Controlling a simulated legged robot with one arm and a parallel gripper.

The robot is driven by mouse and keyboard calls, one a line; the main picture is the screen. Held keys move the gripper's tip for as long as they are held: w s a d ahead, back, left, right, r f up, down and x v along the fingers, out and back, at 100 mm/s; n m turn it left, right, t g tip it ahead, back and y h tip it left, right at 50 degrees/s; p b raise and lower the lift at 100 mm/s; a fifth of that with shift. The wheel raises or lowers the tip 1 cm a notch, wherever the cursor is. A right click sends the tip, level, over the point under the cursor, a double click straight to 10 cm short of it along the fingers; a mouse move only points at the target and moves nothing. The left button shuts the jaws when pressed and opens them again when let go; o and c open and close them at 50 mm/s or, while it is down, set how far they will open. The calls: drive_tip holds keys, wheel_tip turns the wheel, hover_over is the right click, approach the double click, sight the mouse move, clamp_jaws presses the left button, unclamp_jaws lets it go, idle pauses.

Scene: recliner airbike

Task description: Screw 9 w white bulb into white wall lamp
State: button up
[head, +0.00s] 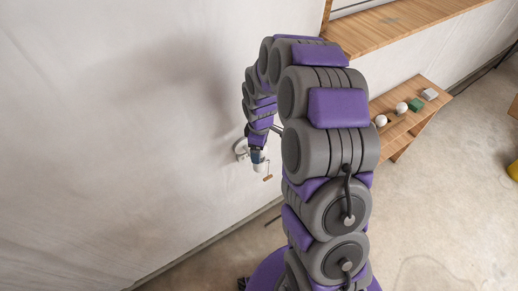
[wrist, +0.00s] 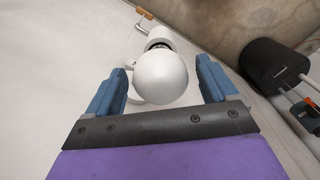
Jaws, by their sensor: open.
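A white round bulb (wrist: 161,78) sits between the two blue fingers of my open gripper (wrist: 162,70), with a gap on each side. Its metal neck lies at the mouth of the white lamp's cylindrical socket (wrist: 160,33); how deep it sits I cannot tell. The lamp's round wall plate (wrist: 135,88) is partly hidden behind the bulb. In the head view, the white wall lamp (head: 240,148) is on the left wall with my gripper (head: 259,158) close beside it. The bulb is not clear there.
A wooden ledge (head: 400,25) runs behind. A wooden-ended pull (wrist: 145,13) hangs by the lamp. Floor at right is mostly free.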

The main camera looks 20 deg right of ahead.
drive_tip(key=shift+r, duration=0.45)
drive_tip(key=shift+d, duration=0.1)
drive_tip(key=n+p, duration=0.2)
drive_tip(key=n, duration=0.3)
drive_tip(key=shift+r+n, duration=0.1)
drive_tip(key=shift+n, duration=0.2)
drive_tip(key=n+p, duration=0.3)
drive_tip(key=n, duration=0.1)
drive_tip(key=shift+w+r, duration=0.1)
drive_tip(key=shift+f+n+p, duration=0.2)
drive_tip(key=shift+n+p, duration=0.3)
drive_tip(key=shift+n, duration=0.6)
drive_tip(key=n+p, duration=0.3)
drive_tip(key=n, duration=0.1)
drive_tip(key=shift+r, duration=0.2)
drive_tip(key=n+p, duration=0.2)
drive_tip(key=n, duration=0.1)
drive_tip(key=n+p, duration=0.1)
drive_tip(key=n, duration=0.1)
drive_tip(key=shift+a+f, duration=0.15)
drive_tip(key=shift+a, duration=0.1)
drive_tip(key=shift+f+n, duration=0.1)
drive_tip(key=shift+n, duration=1)
